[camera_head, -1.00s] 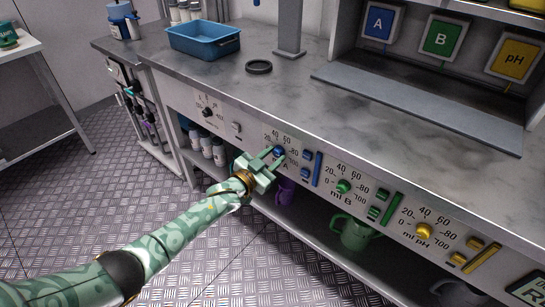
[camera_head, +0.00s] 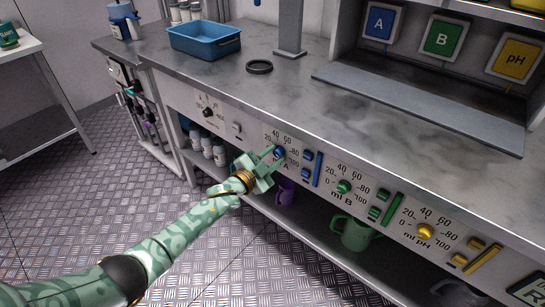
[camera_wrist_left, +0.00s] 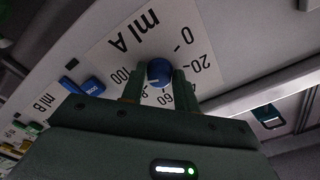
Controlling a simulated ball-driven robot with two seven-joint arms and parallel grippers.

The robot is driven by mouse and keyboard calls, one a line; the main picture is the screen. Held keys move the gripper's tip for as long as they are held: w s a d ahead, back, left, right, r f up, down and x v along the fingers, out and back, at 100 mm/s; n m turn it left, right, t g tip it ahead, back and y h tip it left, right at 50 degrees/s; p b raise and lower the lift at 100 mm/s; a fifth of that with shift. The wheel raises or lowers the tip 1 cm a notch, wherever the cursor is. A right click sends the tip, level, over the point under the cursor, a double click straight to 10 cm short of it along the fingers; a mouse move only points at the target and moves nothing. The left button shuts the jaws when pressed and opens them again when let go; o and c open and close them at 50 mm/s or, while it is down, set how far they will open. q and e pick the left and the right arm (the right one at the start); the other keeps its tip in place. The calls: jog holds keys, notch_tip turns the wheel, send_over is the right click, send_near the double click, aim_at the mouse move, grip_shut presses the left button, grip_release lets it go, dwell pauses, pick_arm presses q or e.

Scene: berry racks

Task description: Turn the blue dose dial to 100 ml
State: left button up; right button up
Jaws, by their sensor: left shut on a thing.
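The blue dose dial (camera_head: 279,152) is a small round knob on the front panel of the counter, on the scale marked ml A. In the left wrist view the dial (camera_wrist_left: 159,71) sits between the two fingers of my left gripper (camera_wrist_left: 159,85). The gripper (camera_head: 273,158) is shut on it from the front. A short pale mark shows on the dial's face, towards the 80 and 100 side of the scale; its exact reading is too small to tell. The numbers 0, 20, 60 and 100 show around it. My right gripper is in neither view.
Blue buttons and a blue bar (camera_head: 318,169) are just right of the dial. The green dial (camera_head: 344,187) and yellow dial (camera_head: 425,231) are further right. A purple cup (camera_head: 285,192) and green jug (camera_head: 357,233) stand on the shelf below. The counter edge overhangs close above.

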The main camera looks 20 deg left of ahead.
pick_arm(q)
jog(key=shift+f, duration=0.2)
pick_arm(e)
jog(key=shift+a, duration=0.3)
pick_arm(q)
jog(key=o, duration=0.9)
jog(key=shift+o, duration=0.2)
jog(key=shift+r, duration=0.1)
jog(key=shift+s+a, duration=0.1)
jog(key=shift+s, duration=0.1)
jog(key=p+v, duration=0.6)
jog(key=v, duration=1)
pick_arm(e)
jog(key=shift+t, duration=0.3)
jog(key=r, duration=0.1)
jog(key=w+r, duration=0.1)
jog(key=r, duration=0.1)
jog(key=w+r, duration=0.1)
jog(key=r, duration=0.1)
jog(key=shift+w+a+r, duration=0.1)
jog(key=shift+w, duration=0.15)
